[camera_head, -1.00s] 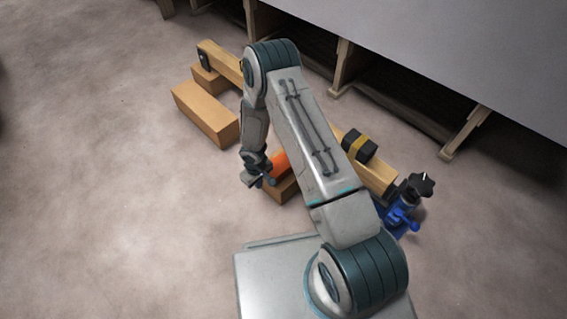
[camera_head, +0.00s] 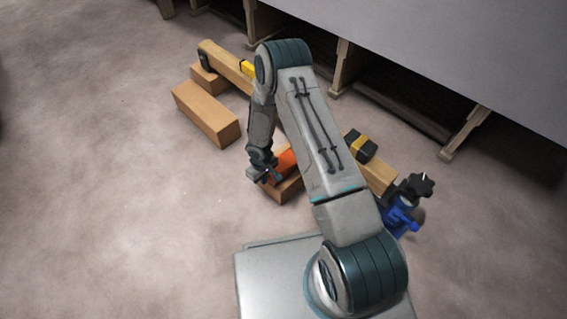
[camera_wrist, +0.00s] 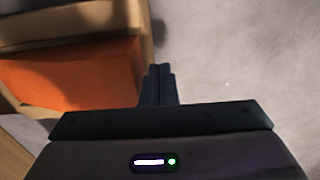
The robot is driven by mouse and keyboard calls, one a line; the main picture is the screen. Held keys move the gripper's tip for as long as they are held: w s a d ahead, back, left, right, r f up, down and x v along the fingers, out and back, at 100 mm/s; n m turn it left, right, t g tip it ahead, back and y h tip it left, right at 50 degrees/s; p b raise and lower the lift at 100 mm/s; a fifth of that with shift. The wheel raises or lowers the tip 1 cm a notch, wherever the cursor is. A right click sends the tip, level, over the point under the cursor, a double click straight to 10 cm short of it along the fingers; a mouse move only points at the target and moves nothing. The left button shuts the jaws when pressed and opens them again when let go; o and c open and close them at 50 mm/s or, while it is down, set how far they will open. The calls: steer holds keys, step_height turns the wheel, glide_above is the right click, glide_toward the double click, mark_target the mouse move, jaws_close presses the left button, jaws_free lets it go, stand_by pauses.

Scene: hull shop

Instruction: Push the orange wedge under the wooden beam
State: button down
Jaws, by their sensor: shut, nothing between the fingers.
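The orange wedge (camera_head: 285,161) lies on a wooden block (camera_head: 287,189) below my arm in the head view. In the wrist view the wedge (camera_wrist: 70,76) fills much of the left side. The wooden beam (camera_head: 377,178) runs from upper left to lower right behind my arm, which hides its middle, so I cannot tell how far the wedge reaches under it. My gripper (camera_head: 265,175) is shut and empty beside the wedge's near left end. In the wrist view the closed fingers (camera_wrist: 159,80) are just right of the wedge; contact is unclear.
A loose wooden block (camera_head: 206,112) lies on the floor at the left. A black and yellow item (camera_head: 360,146) sits on the beam, and a blue jack-like device (camera_head: 402,215) stands at its right end.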

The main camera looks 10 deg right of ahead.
mark_target(281, 163)
steer(key=shift+w+d, duration=0.95)
steer(key=shift+d, duration=0.4)
steer(key=shift+w+d, duration=0.9)
steer(key=shift+d, duration=0.5)
steer(key=shift+w+d, duration=0.95)
steer(key=shift+d, duration=0.4)
steer(key=shift+w+d, duration=0.7)
steer(key=shift+d, duration=0.35)
steer(key=shift+s+a, duration=0.1)
steer(key=shift+a, duration=0.05)
steer(key=shift+s+a, duration=0.4)
steer(key=shift+a, duration=0.2)
steer(key=shift+s+a, duration=0.4)
steer(key=shift+a, duration=0.2)
steer(key=shift+r+p, duration=2.5)
steer(key=shift+r, duration=1.5)
